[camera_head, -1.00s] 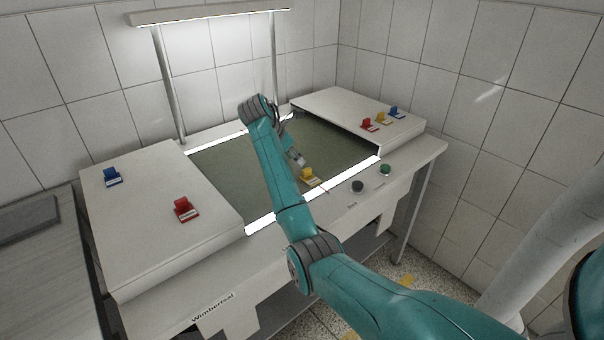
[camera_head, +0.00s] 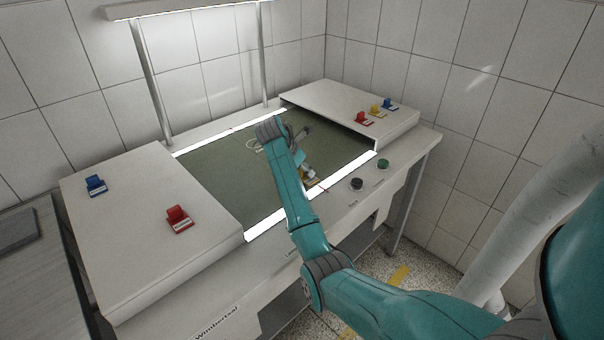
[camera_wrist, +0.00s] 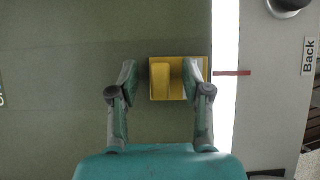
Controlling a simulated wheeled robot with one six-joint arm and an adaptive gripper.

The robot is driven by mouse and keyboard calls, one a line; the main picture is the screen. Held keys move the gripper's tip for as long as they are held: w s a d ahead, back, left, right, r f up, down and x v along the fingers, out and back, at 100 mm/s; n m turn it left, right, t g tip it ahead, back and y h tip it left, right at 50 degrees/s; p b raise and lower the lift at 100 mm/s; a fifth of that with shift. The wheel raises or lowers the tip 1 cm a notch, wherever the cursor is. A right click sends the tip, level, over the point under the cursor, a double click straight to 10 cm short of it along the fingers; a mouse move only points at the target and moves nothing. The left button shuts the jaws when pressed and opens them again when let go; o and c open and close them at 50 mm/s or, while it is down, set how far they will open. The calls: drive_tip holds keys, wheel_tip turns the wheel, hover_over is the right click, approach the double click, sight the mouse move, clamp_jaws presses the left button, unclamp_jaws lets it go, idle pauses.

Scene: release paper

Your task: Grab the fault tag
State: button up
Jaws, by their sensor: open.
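A yellow tag (camera_wrist: 160,78) with a flat base and a raised block lies on the dark green belt (camera_wrist: 60,110). In the wrist view its block shows between my two fingers, and the right finger overlaps the right part of its base. My gripper (camera_wrist: 160,80) is open, with a gap between the left finger and the block. I cannot tell whether the right finger touches the tag. In the head view my gripper (camera_head: 305,168) covers much of the yellow tag (camera_head: 314,181), near the belt's front edge.
The left cover holds a blue tag (camera_head: 96,185) and a red tag (camera_head: 178,219). The right cover holds a red tag (camera_head: 363,118), a yellow tag (camera_head: 377,110) and a blue tag (camera_head: 389,104). A black knob (camera_head: 357,184) and a green knob (camera_head: 384,163) sit on the front edge.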

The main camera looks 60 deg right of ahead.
clamp_jaws()
